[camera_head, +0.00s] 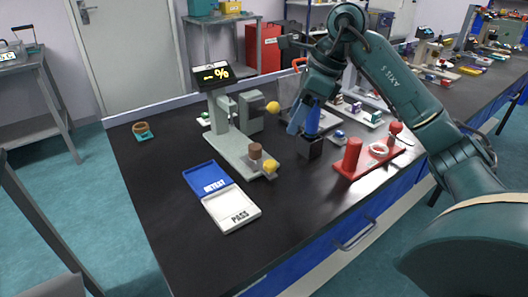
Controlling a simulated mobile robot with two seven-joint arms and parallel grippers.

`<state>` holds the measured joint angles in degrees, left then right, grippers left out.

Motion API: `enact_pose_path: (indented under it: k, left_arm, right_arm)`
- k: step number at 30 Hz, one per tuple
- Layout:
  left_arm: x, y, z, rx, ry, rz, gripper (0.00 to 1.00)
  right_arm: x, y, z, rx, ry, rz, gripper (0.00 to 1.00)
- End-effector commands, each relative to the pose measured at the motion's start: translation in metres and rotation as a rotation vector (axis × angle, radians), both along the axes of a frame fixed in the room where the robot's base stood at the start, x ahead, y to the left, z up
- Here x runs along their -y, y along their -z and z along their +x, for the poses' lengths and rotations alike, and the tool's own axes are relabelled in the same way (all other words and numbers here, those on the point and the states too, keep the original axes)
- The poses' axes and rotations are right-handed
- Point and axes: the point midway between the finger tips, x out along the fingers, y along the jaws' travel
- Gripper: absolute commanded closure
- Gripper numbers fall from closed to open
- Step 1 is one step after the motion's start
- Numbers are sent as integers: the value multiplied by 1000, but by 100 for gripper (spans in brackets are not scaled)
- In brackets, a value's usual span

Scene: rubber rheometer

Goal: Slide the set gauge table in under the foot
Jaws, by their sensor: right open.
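The set gauge (219,113) is a grey-green stand on the black bench, with a dark display showing "-- %" on top. A yellow knob (272,108) sticks out from its upper block. At the front end of its base is the set gauge table with a yellow knob (270,166). A brown cylinder (255,151) stands at this front end, out in front of the upper block. The foot cannot be made out clearly. My right gripper (311,150) points down to the right of the gauge, apart from it, open and empty. My left gripper is not in view.
A red stand (366,157) with posts is right of my gripper. A brown ring on a teal holder (141,130) sits at the left. The front left of the bench (170,225) is clear.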

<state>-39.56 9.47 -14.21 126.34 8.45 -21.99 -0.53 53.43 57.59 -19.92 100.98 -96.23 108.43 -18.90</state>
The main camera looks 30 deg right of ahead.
Motion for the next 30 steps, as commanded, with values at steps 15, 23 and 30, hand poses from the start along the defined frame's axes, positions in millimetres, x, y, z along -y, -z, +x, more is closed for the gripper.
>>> enact_pose_path:
  k: [15,23,30]
  left_arm:
    - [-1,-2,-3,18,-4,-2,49]
    - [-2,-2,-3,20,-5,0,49]
    - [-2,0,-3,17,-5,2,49]
  right_arm:
    - [-31,92,24,-4,-3,6,50]
    - [-37,114,30,0,-3,5,50]
    - [-38,116,31,1,-3,4,50]
